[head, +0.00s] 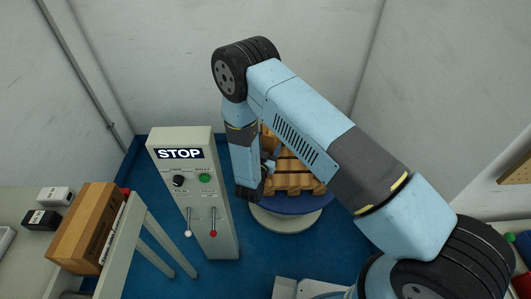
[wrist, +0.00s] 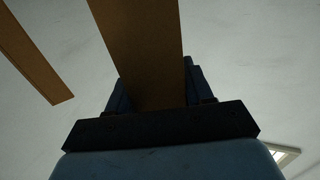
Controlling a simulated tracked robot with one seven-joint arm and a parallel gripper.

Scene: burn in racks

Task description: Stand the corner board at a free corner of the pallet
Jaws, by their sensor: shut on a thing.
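In the wrist view my gripper (wrist: 153,92) is shut on a long brown board (wrist: 138,40), which I take to be the corner board. It runs from between the fingers out past the top edge, so its far end is out of view. In the head view my gripper (head: 256,188) points down at the near left side of the pallet (head: 294,182), and my arm hides much of it. The pallet sits on a round blue turntable (head: 300,205) with a pale base. I cannot make out the held board in the head view.
A second brown strip (wrist: 34,52) shows left of the held board in the wrist view, apart from it. A grey STOP control cabinet (head: 195,195) stands close left of my gripper. A bench with a cardboard box (head: 88,225) is further left. Pale walls enclose the back.

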